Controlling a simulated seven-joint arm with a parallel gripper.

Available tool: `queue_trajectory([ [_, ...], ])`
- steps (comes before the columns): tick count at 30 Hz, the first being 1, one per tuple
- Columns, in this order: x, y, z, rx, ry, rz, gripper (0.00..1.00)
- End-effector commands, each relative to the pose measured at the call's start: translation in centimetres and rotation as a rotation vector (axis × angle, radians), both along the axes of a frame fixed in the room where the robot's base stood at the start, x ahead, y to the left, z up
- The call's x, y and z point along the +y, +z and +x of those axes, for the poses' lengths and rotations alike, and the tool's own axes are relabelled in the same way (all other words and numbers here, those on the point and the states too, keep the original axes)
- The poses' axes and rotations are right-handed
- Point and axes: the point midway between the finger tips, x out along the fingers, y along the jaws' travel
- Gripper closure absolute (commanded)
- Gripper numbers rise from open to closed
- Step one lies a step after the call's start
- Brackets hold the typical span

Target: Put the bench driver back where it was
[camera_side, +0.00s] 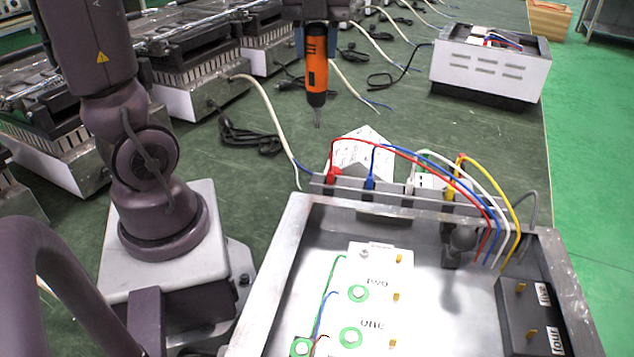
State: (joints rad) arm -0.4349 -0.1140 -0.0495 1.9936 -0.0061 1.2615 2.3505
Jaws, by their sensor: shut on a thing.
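The bench driver (316,72) is an orange and black screwdriver with its thin metal bit pointing down. My gripper (316,38) is at the top of the view, shut on the upper part of the driver. It holds the driver upright in the air above the green bench, beyond the metal tray. The bit's tip appears clear of the bench, and no holder for the driver can be made out beneath it.
The metal tray (262,262) in front holds a white terminal plate (375,270) and a dark block (530,315). Red, blue, white and yellow wires arch over its back edge. White-sided units (490,72) and cables lie on the bench (400,130).

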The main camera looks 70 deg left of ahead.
Motion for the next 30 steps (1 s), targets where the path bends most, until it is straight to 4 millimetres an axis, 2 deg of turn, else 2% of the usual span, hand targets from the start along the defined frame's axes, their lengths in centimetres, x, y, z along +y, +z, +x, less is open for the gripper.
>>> queue_trajectory([
  [1,0.0,-1.5,-0.1,0.006,0.0,-0.002,1.0],
  [9,0.0,-9.8,-0.1,0.008,0.001,-0.004,1.0],
  [12,0.0,-12.0,-0.1,0.005,-0.001,-0.002,1.0],
  [21,-0.1,-16.8,0.0,0.004,0.0,-0.002,1.0],
  [30,-0.1,-20.3,0.0,0.004,-0.003,-0.002,1.0],
])
